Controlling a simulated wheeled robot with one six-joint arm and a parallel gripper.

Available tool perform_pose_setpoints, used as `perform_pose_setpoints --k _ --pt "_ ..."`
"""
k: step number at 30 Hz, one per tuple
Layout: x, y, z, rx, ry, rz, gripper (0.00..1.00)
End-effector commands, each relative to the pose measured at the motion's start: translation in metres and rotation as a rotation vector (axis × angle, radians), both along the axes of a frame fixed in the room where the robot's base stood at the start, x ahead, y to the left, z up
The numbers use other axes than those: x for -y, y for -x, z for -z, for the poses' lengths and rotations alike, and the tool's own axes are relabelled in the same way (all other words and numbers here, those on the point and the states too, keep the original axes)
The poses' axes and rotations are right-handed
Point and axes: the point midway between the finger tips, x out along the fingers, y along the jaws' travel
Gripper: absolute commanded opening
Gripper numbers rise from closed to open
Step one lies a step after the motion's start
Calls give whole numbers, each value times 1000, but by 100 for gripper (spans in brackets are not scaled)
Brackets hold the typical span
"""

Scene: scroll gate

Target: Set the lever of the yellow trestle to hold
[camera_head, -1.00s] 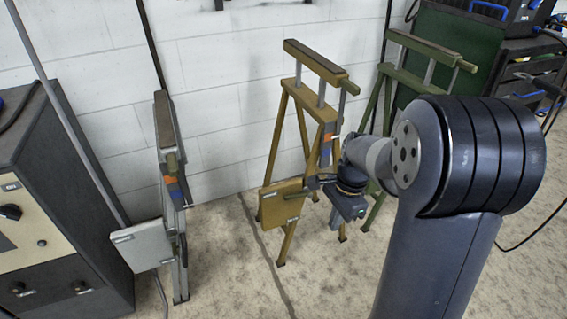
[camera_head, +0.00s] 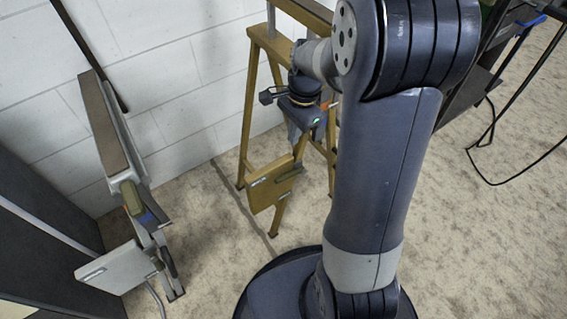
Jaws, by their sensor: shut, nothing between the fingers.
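The yellow trestle (camera_head: 253,110) stands near the wall at upper middle, partly behind my arm. A yellow plate (camera_head: 272,184) sits low on its near side. A small orange patch (camera_head: 333,104) shows just right of my gripper. My gripper (camera_head: 296,138) points downward in front of the trestle's upper legs, above the plate, and is shut with nothing in it. The lever is not clearly visible; my gripper and arm cover much of that side, so I cannot tell its setting or whether I touch it.
A dark cabinet (camera_head: 40,235) is at lower left. A cable (camera_head: 487,140) lies on the floor at right. Floor between the trestles is clear.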

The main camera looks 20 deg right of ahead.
Motion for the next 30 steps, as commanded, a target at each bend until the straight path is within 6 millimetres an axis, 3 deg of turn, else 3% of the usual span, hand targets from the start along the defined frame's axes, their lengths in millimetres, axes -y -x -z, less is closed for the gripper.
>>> perform_pose_setpoints --k 11,24,30 --pt "-1 1 8 -2 0 0 0" --pt "-14 5 95 -3 0 -1 0" --pt "-19 7 126 -2 1 -1 0"
